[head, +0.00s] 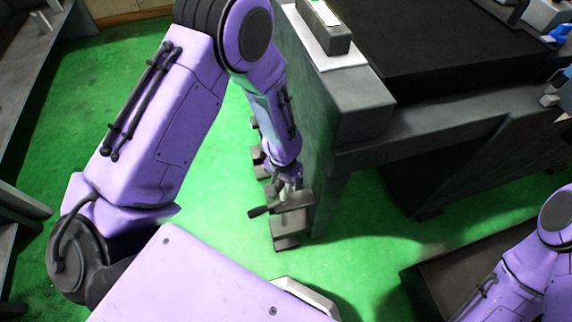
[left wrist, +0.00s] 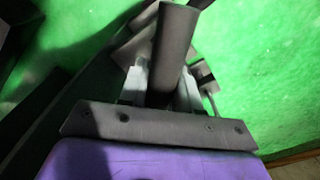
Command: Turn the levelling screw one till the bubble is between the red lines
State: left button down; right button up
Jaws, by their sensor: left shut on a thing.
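My left gripper (head: 287,186) is low beside the near end of the machine. It is shut on the dark handle of levelling screw one (head: 262,211), just above a grey foot block (head: 291,226). In the left wrist view the dark round handle (left wrist: 174,48) stands between the two fingers of the left gripper (left wrist: 165,80). The spirit level (head: 325,14) lies on the machine's top corner, partly cut off by the frame edge. Its bubble and red lines are too small to make out. My right forearm shows at the lower right; its gripper is out of view.
The grey machine base (head: 365,105) stands directly right of my left gripper. Other foot blocks (head: 258,155) line its left side. Green floor (head: 225,215) is open to the left. A dark low platform (head: 440,275) lies near my right arm.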

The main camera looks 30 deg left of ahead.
pick_arm(q)
jog(key=shift+w+r+m+p, duration=0.1)
jog(key=shift+m+p, duration=0.55)
jog(key=shift+m, duration=0.55)
jog(key=c, duration=0.9)
grip_release()
jog(key=shift+o, duration=0.2)
notch_tip(320, 180, up, 10)
jog(key=shift+d+r+p, duration=0.1)
jog(key=shift+r+p, duration=0.1)
jog(key=shift+p, duration=0.6)
